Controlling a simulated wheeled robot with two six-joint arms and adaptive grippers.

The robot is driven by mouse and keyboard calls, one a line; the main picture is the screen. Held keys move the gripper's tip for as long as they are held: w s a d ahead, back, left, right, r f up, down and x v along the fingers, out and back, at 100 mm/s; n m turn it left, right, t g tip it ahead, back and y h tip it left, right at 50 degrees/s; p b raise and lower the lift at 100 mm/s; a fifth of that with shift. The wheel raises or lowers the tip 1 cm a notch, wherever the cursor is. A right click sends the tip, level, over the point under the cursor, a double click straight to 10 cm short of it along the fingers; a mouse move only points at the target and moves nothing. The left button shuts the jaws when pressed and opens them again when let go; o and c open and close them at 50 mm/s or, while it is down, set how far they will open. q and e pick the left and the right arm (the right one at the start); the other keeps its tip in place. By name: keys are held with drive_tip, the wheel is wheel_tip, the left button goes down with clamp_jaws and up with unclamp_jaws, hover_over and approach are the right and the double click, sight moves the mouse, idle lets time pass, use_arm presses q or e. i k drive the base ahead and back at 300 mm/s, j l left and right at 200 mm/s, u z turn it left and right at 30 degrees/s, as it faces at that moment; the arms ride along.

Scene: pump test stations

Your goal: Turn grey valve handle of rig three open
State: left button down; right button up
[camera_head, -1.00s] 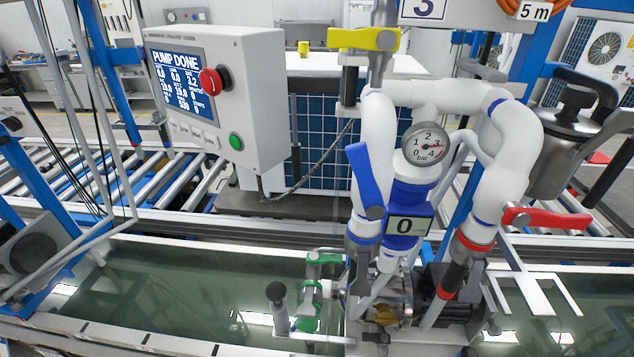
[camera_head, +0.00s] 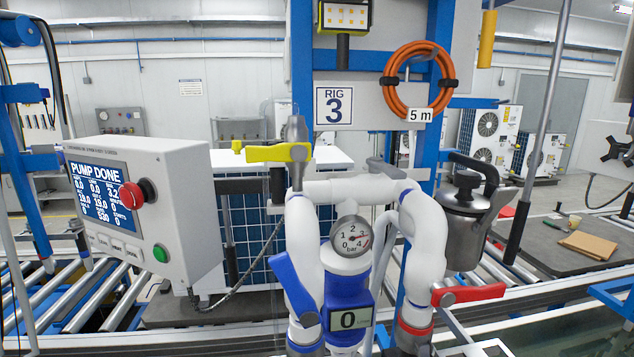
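The rig 3 sign (camera_head: 334,105) hangs on the blue frame above a white pipe loop (camera_head: 424,235). A grey lever-like bar (camera_head: 386,169) lies roughly level behind the top pipe, partly hidden; I cannot tell for certain that it is the grey valve handle. Other handles on the pipework are yellow (camera_head: 280,153), blue (camera_head: 292,284) and red (camera_head: 470,294). The pressure gauge (camera_head: 350,236) has its needle near 3 to 4 bar, and the blue meter's display (camera_head: 348,319) reads 0. Neither of my grippers is in view.
A control box (camera_head: 180,215) at the left shows PUMP DONE, with a red knob (camera_head: 136,193) and a green button (camera_head: 160,253). A metal canister (camera_head: 466,225) with a dark handle stands right of the pipes. An orange hose coil (camera_head: 418,79) hangs above. Rollers (camera_head: 95,298) run at the left.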

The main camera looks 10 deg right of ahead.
sight(376, 165)
drive_tip(key=k+j+z, duration=0.15)
drive_tip(key=k+j, duration=0.25)
drive_tip(key=j, duration=0.25)
drive_tip(key=k+j+z, duration=0.15)
drive_tip(key=k+j, duration=0.3)
drive_tip(key=j, duration=0.15)
